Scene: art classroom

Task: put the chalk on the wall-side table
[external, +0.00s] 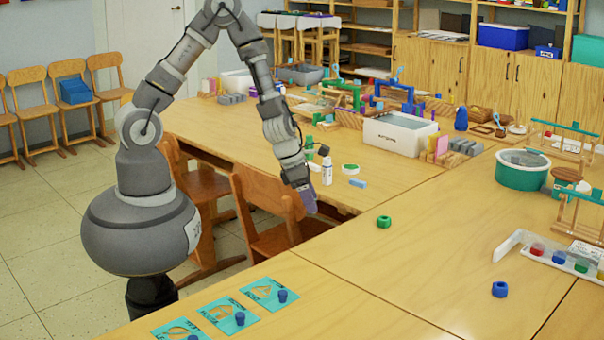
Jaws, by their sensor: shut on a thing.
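My gripper (300,184) points down beside the near edge of the table, above a wooden chair. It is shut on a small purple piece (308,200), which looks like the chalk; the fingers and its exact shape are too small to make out. The piece hangs clear of the floor. A light blue stick (358,183) lies on the long table (225,127) to the right of my gripper. This table runs toward the shelves at the back; I cannot tell for sure that it is the wall-side one.
Chairs (268,205) stand under the table edge.

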